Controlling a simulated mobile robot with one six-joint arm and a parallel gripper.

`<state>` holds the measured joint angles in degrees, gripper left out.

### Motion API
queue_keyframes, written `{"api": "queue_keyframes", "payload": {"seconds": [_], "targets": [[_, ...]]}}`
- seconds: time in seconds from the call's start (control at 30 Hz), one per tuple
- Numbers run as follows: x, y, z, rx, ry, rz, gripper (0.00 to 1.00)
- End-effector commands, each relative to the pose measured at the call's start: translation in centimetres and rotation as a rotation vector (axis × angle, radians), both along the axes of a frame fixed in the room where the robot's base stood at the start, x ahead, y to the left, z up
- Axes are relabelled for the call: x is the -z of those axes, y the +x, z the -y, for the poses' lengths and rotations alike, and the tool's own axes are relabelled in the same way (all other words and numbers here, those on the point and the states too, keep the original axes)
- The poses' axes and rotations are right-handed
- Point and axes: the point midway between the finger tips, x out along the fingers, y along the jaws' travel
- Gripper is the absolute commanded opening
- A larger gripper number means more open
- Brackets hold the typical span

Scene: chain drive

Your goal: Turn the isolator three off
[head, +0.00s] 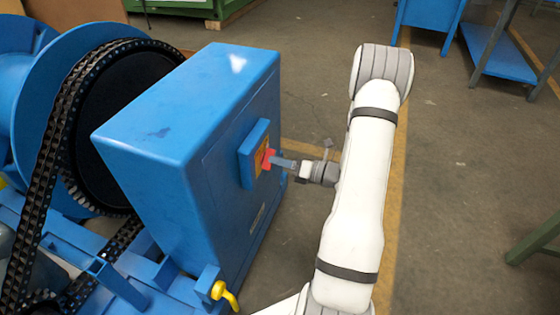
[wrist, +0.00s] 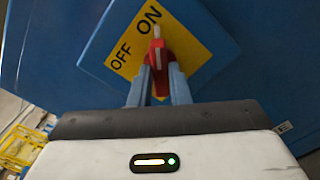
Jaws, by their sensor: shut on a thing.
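The isolator's red handle (wrist: 156,52) sits on a yellow plate (wrist: 190,48) marked OFF and ON in the wrist view. Its white pointer mark points up at the word ON; OFF lies to the lower left. My gripper (wrist: 158,74) is shut on the red handle, one finger on each side of it. In the head view my gripper (head: 277,162) reaches in from the right to the red handle (head: 267,158) on the side of the blue cabinet (head: 205,105). The fingers hide part of the handle. No number three is readable.
A large chain (head: 48,150) runs over a wheel to the left of the cabinet. A yellow hook-shaped part (head: 226,294) sticks out near the cabinet's lower front. The floor (head: 450,170) to the right is open, with a blue bench (head: 500,55) farther back.

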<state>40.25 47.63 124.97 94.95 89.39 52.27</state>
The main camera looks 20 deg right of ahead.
Motion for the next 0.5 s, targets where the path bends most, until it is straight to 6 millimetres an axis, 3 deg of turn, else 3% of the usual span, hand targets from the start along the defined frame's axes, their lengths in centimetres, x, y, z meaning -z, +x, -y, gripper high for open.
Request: {"api": "queue_keyframes", "payload": {"seconds": [0.5], "targets": [[0.11,-0.04,-0.06,-0.001,-0.165,0.163,0.00]]}}
